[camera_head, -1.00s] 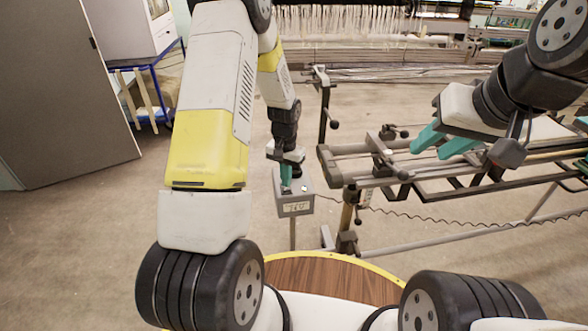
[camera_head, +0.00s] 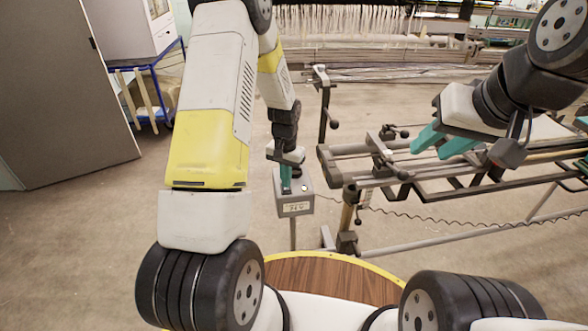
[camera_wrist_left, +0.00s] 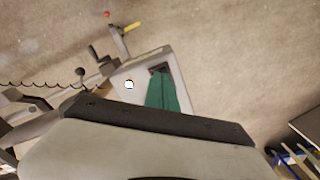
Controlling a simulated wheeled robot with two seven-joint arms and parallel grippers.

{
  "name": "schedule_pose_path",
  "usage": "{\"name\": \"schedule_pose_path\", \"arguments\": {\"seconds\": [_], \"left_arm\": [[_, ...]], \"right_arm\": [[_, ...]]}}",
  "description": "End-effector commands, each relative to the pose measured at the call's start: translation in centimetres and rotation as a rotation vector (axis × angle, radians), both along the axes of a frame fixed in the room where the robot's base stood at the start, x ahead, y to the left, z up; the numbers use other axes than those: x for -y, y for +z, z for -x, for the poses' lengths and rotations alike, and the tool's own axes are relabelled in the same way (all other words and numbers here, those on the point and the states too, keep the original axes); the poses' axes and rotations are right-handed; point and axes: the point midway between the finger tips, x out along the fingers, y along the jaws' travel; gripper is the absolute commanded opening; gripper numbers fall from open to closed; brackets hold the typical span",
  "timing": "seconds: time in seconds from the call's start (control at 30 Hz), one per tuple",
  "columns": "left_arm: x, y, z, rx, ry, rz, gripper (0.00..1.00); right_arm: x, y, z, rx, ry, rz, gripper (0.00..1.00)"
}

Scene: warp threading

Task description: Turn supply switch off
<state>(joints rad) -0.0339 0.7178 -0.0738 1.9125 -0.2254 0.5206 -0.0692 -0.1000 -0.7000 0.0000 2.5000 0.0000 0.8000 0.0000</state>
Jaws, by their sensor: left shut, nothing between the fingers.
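A grey control box (camera_head: 306,205) stands on a thin post in the middle of the head view. A pale label is on its front and a small round light (camera_head: 305,188) on its top. My left gripper (camera_head: 286,189) is shut, its green fingertips pointing down at the top of the box. In the left wrist view, the fingers (camera_wrist_left: 158,73) touch or nearly touch a dark slot-like patch on the box (camera_wrist_left: 126,73). The switch itself is hidden or too small to make out. The light (camera_wrist_left: 129,84) glows beside the fingers. My right gripper (camera_head: 444,140) is open and empty.
A grey metal frame (camera_head: 350,152) with rails and clamps stands right of the box, under my right gripper. A coiled black cable (camera_head: 430,217) runs right from near the box. A loom with white threads (camera_head: 340,20) is behind. The floor left of the box is clear.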

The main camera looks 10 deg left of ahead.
Motion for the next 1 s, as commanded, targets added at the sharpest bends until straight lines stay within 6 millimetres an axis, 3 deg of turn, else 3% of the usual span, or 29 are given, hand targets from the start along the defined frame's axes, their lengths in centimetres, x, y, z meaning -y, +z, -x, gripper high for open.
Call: {"name": "schedule_pose_path", "arguments": {"seconds": [1.0], "left_arm": [[0.0,-1.6,0.0,0.000,0.001,0.000,0.00]], "right_arm": [[0.0,0.0,0.0,0.000,0.000,0.000,0.36]]}}
